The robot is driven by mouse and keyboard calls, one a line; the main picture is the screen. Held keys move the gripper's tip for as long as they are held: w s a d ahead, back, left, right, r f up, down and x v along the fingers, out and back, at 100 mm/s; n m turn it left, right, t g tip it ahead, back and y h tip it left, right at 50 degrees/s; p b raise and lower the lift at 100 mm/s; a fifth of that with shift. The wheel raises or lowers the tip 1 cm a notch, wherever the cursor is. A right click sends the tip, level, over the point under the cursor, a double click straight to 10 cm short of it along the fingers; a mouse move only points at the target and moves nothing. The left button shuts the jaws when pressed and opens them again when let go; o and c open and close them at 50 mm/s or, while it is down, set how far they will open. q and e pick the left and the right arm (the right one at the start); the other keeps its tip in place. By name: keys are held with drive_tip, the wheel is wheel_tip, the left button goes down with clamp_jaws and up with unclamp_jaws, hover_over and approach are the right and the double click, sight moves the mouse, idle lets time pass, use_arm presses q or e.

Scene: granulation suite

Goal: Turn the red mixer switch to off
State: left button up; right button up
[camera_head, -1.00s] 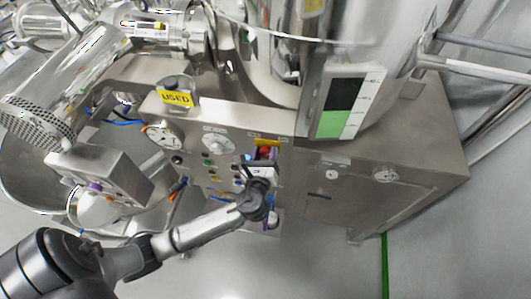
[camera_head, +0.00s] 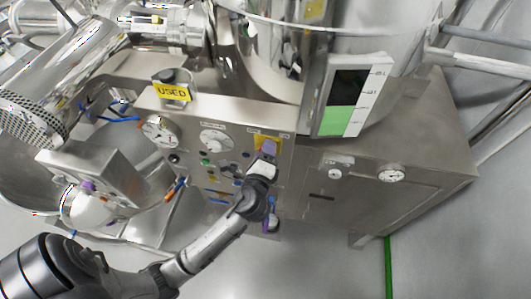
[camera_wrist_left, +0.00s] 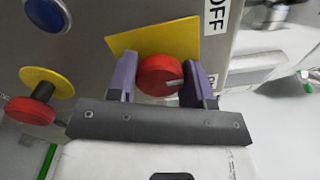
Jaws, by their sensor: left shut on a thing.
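The red mixer switch (camera_wrist_left: 160,76) is a round red knob on a yellow plate (camera_wrist_left: 178,38) on the steel panel. My left gripper (camera_wrist_left: 158,72) is shut on it, with one purple finger on each side of the knob. A white OFF label (camera_wrist_left: 216,14) is above and to the right of the plate; another label is partly hidden by the right finger. In the head view my left gripper (camera_head: 266,160) is at the panel's upper right, below the yellow plate (camera_head: 262,139), and hides the knob. My right gripper is not in view.
A red mushroom button (camera_wrist_left: 30,111) on a yellow disc and a blue button (camera_wrist_left: 47,12) are left of the switch. In the head view, gauges (camera_head: 160,130), a USED sign (camera_head: 173,92) and a level display (camera_head: 348,97) surround the panel.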

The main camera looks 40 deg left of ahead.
use_arm(q)
drive_tip(key=n+b, duration=0.2)
drive_tip(key=n, duration=0.4)
drive_tip(key=shift+f, duration=0.15)
drive_tip(key=shift+n+b, duration=0.5)
drive_tip(key=shift+n, duration=0.6)
drive_tip(key=o, duration=0.9)
